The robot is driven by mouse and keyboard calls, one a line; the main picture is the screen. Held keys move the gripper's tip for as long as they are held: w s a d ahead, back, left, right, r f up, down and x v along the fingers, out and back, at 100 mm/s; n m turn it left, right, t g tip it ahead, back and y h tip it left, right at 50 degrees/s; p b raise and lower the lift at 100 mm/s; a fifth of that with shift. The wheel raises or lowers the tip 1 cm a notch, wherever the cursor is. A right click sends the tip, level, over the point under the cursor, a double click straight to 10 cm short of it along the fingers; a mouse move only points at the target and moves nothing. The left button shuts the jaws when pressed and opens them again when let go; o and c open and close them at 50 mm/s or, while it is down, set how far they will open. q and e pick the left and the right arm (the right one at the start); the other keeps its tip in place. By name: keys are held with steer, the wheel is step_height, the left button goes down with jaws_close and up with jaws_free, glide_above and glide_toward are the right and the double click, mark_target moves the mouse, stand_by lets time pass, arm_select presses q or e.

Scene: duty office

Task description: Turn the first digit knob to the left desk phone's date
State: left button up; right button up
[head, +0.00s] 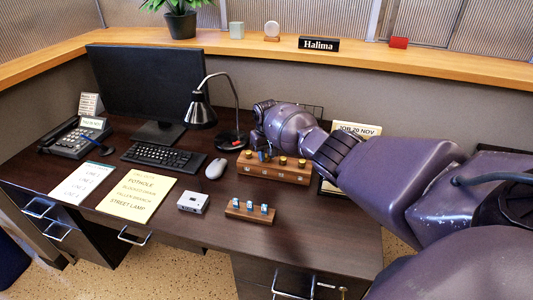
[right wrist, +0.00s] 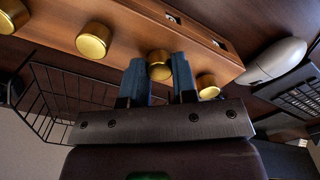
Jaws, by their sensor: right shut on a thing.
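A wooden block (head: 290,178) with a row of brass knobs stands on the desk, small windows along its front. My right gripper (right wrist: 165,72) is shut on a brass knob (right wrist: 159,58), the second from the mouse end; one blue finger is on each side. Another knob (right wrist: 208,87) is free beside it on the mouse side, and other knobs (right wrist: 93,40) are free on the other side. In the head view the right gripper (head: 262,152) partly hides the row. The desk phone (head: 72,140) is at the far left, its lit screen (head: 92,122) too small to read. My left gripper is out of view.
A mouse (head: 215,168), a lamp (head: 202,110) and a keyboard (head: 163,157) are left of the block. A small block with levers (head: 250,212) and a white box (head: 193,202) stand in front. A wire basket (right wrist: 75,100) and a date card (head: 357,129) are near the gripper.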

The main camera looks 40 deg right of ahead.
steer(key=shift+f, duration=0.1)
stand_by(0.3)
steer(key=o, duration=0.9)
step_height(320, 180, up, 4)
steer(key=shift+p, duration=0.7)
step_height(320, 180, up, 7)
steer(key=shift+f+p, duration=0.1)
steer(key=shift+p, duration=0.75)
